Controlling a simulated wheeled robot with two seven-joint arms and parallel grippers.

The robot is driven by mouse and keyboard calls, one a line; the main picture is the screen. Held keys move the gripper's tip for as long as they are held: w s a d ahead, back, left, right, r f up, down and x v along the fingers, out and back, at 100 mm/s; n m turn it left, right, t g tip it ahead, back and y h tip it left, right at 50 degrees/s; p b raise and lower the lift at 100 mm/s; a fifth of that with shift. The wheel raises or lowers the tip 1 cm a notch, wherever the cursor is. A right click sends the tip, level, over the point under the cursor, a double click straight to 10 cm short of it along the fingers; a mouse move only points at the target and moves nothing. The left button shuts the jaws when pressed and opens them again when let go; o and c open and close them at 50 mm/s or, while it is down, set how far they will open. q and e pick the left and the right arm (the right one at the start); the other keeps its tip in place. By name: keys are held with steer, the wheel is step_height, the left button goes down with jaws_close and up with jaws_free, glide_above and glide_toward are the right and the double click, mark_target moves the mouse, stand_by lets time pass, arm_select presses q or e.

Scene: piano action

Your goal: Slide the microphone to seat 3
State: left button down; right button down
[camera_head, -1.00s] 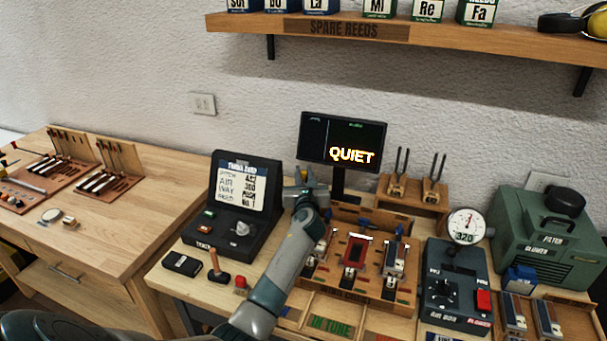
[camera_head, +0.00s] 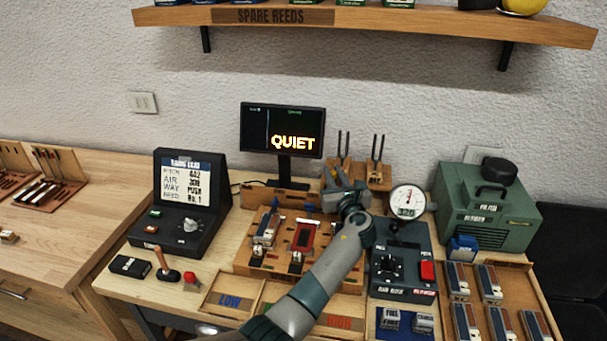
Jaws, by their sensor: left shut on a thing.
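My left gripper (camera_head: 338,180) is at the back right of the wooden reed bench (camera_head: 250,262), near its rear rail (camera_head: 275,196). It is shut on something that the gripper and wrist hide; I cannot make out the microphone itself. Two reed seats show on the bench: one at the left with a metal-and-blue reed block (camera_head: 266,229), and a middle one with a red block (camera_head: 304,234). My forearm covers the seat area at the right, and the gripper is behind that area. My right gripper is not in view.
A monitor (camera_head: 283,130) reading QUIET stands behind the bench. A round gauge (camera_head: 407,202) and a black control box (camera_head: 402,264) are close on the right. A black console (camera_head: 184,198) stands left.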

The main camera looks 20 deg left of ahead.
arm_select(q)
steer(key=d, duration=0.2)
steer(key=w+d, duration=0.1)
steer(key=d, duration=0.1)
steer(key=shift+d+b, duration=0.2)
steer(key=shift+b, duration=0.15)
steer(key=shift+w+d, duration=0.1)
steer(key=shift+d, duration=0.15)
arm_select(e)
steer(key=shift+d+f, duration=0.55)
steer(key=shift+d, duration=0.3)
arm_select(q)
steer(key=shift+d, duration=0.1)
steer(key=c, duration=1.9)
jaws_free()
steer(key=shift+o, duration=1.4)
steer(key=shift+d, duration=0.15)
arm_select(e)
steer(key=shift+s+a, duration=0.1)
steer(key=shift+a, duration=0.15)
